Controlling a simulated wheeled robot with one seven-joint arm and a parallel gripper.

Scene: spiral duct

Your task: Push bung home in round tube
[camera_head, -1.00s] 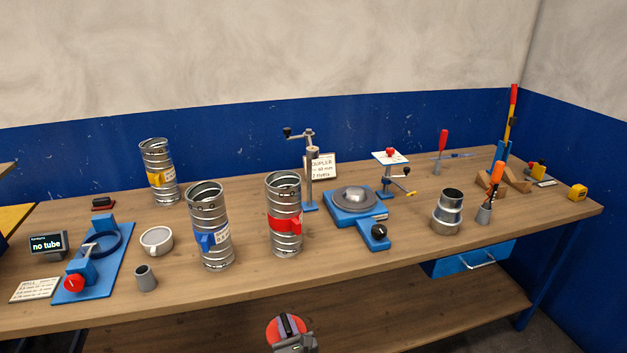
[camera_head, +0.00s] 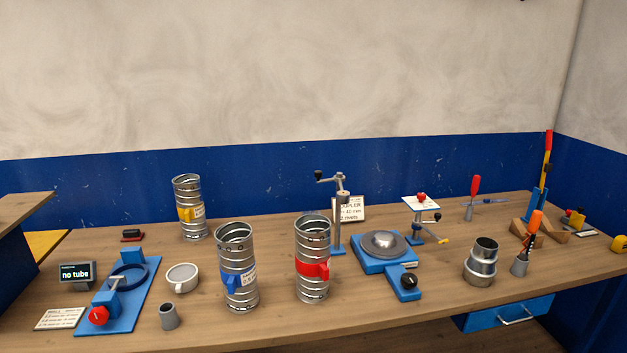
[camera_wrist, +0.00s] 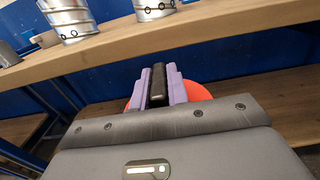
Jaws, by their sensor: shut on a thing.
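In the wrist view my gripper (camera_wrist: 158,88) is shut on the black handle (camera_wrist: 157,82) of the bung. The bung's orange-red disc (camera_wrist: 201,92) shows behind and beside the fingers, below the bench edge. My gripper is not in the head view. Three spiral metal tubes stand upright on the bench: one with a blue tag (camera_head: 238,255), one with a red tag (camera_head: 313,245), one with a yellow tag (camera_head: 188,195) farther back. Their rims show at the top; I cannot tell which is the round one. The bung is apart from all of them.
The wooden bench (camera_head: 275,318) has free room at its front. A blue gauge stand (camera_head: 120,300) and a white cup (camera_head: 182,278) lie left. A blue turntable fixture (camera_head: 385,250), a metal coupler (camera_head: 481,262) and a grey holder (camera_head: 520,264) stand right.

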